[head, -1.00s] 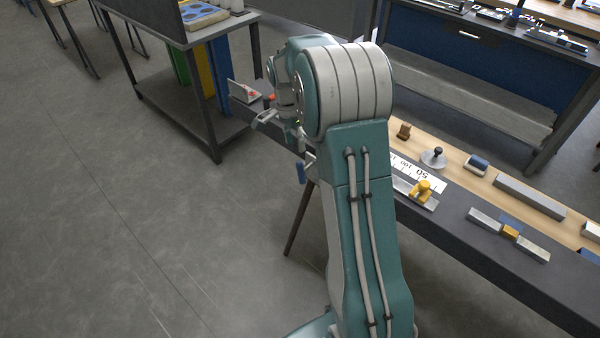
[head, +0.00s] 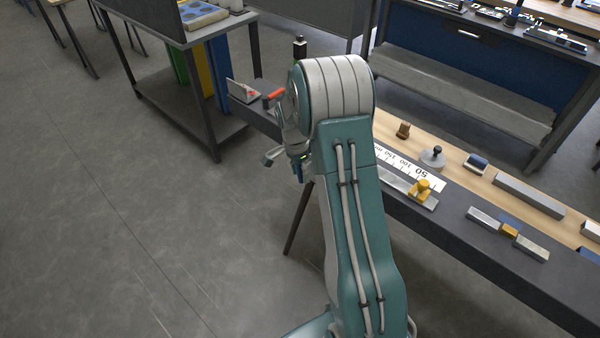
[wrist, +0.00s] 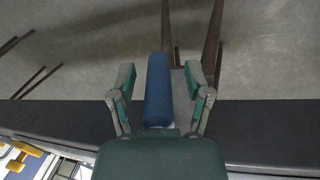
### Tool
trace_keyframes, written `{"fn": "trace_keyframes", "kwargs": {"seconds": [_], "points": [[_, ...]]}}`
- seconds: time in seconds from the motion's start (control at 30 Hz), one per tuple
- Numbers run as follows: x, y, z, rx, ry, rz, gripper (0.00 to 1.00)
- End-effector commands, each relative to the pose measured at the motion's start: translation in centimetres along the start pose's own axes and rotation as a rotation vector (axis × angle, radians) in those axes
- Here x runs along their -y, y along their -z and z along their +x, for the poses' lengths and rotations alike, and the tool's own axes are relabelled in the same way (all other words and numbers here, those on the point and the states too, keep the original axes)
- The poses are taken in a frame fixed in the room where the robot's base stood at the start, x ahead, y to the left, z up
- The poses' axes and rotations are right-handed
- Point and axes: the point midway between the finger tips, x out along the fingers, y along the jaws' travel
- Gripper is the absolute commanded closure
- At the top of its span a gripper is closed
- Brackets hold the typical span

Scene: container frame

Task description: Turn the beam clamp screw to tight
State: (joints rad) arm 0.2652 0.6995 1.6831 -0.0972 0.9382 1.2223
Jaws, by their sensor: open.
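A blue cylindrical handle (wrist: 158,88), which looks like the clamp screw's grip, shows at the bench edge in the wrist view. My gripper (wrist: 160,74) is open, with one finger on each side of the handle in the picture. I cannot tell whether the handle lies between the fingers in depth, and I see no finger touching it. In the head view my gripper (head: 286,158) is beside the bench's near edge, partly hidden by my arm. The clamp's body and its screw thread are not clearly visible.
The long bench (head: 470,240) carries a yellow clamp-like piece (head: 422,188), a ruler strip (head: 425,176) and several metal blocks. A dark cart (head: 190,105) stands behind. The floor at left is clear.

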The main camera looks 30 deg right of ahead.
Motion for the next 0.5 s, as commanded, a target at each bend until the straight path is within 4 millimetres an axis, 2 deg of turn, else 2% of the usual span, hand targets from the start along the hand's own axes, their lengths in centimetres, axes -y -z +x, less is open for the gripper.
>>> {"fn": "trace_keyframes", "kwargs": {"seconds": [0.17,0.2,0.27,0.3,0.33,0.5], "points": [[0.00,0.01,0.01,0.000,0.000,0.000,0.36],[0.00,0.01,0.01,0.000,0.000,0.000,0.45],[0.00,0.01,0.00,0.000,0.000,0.000,0.72],[0.00,0.01,-0.01,0.000,0.000,0.000,0.90],[0.00,0.01,-0.01,0.000,0.000,0.000,1.00],[0.04,0.01,0.00,0.000,0.000,0.000,1.00]]}}
